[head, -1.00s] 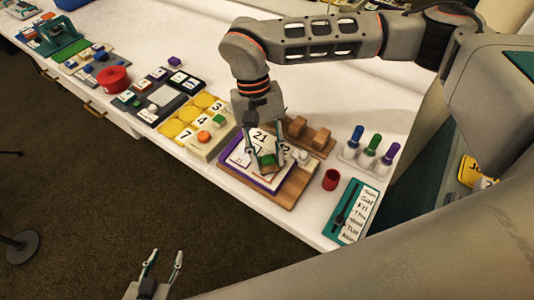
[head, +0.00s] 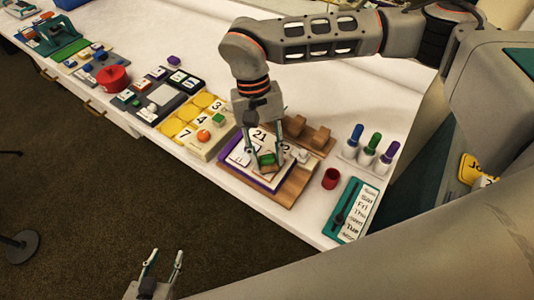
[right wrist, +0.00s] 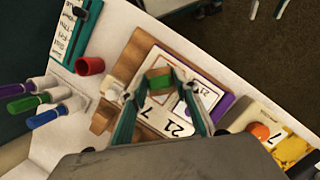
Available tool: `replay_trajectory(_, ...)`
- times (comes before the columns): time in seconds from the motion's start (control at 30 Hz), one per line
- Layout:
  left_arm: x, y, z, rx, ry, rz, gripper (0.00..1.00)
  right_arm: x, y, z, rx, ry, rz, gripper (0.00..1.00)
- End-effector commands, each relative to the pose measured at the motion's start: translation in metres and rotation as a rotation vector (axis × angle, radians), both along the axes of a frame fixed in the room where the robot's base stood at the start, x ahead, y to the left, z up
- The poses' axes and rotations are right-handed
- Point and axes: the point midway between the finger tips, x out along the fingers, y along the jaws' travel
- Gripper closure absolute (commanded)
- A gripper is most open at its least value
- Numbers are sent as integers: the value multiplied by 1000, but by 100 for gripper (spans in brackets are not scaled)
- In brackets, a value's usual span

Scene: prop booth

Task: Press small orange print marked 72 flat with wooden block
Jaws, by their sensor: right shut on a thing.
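My right gripper (head: 264,160) is shut on a small wooden block with a green top (head: 267,159). The block also shows between the fingers in the right wrist view (right wrist: 159,80). It is low over a white page with printed numbers such as 21 (head: 243,155), lying on a wooden board (head: 292,190). I cannot tell whether the block touches the page. I cannot make out the small orange print marked 72; the block or fingers may hide it. My left gripper (head: 163,264) is open and empty, over the floor in front of the table.
Brown wooden pieces stand on a rack (head: 320,138) behind the board. A red cup (head: 331,179), a weekday panel (head: 352,210) and coloured markers (head: 370,150) are to the right. A yellow number tray (head: 185,135) is close on the left. The back of the table is clear.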

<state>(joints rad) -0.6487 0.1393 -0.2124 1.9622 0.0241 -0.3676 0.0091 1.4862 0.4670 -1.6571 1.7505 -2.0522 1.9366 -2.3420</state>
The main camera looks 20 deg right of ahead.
Motion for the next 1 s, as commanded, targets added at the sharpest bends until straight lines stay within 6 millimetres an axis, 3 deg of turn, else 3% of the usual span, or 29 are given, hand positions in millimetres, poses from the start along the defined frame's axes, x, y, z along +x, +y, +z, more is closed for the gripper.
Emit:
replay_trajectory(0.47,0,0,0,0,0,0,60,-1,-1,-2,-4,3,1,87)
replay_trajectory(1.0,7,0,28,0,-18,0,60,-3,4,37,-1,-2,0,87)
